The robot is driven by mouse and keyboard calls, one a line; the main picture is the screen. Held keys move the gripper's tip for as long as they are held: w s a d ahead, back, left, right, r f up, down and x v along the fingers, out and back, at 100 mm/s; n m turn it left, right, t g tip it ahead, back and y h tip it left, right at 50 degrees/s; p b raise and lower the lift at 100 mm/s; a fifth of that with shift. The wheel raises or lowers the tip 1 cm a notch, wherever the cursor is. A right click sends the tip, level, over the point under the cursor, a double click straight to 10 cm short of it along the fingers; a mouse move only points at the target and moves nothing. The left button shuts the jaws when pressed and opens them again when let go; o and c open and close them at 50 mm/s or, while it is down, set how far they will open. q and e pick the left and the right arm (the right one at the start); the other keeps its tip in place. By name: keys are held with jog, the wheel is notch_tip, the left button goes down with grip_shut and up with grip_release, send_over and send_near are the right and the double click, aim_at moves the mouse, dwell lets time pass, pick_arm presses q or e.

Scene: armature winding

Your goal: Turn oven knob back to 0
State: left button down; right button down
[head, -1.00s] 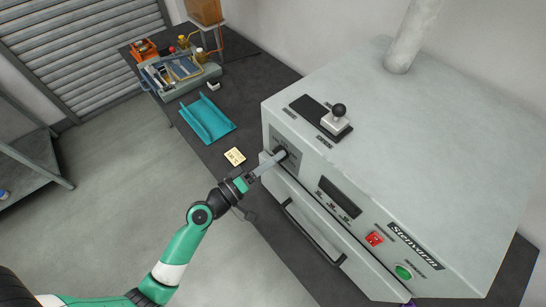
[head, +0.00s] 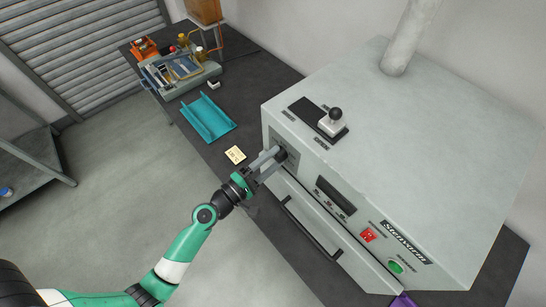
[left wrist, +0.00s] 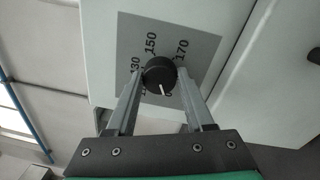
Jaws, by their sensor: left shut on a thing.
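The oven (head: 440,150) is a large pale grey box at the right of the head view. Its black round knob (left wrist: 159,72) sits on a grey dial panel (left wrist: 205,45) with 130, 150 and 170 readable. The knob's white pointer line points down in the left wrist view, and the figure there is partly hidden. My left gripper (head: 277,154) is at the knob, with one finger on either side of it, shut on it. In the left wrist view the gripper (left wrist: 161,75) has its fingertips against the knob's sides. My right gripper is not in view.
A lever (head: 333,118) stands on the oven top. The front has a display (head: 336,195), a red switch (head: 368,235), a green button (head: 396,266) and a door handle (head: 312,230).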

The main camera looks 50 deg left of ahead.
pick_arm(q)
jog(key=shift+n, duration=0.3)
jog(key=shift+c, duration=1.4)
grip_release()
jog(key=shift+s, duration=0.1)
jog(key=s+b, duration=0.3)
jog(key=s, duration=0.8)
jog(key=shift+s+f, duration=0.25)
jog(key=shift+d, duration=0.15)
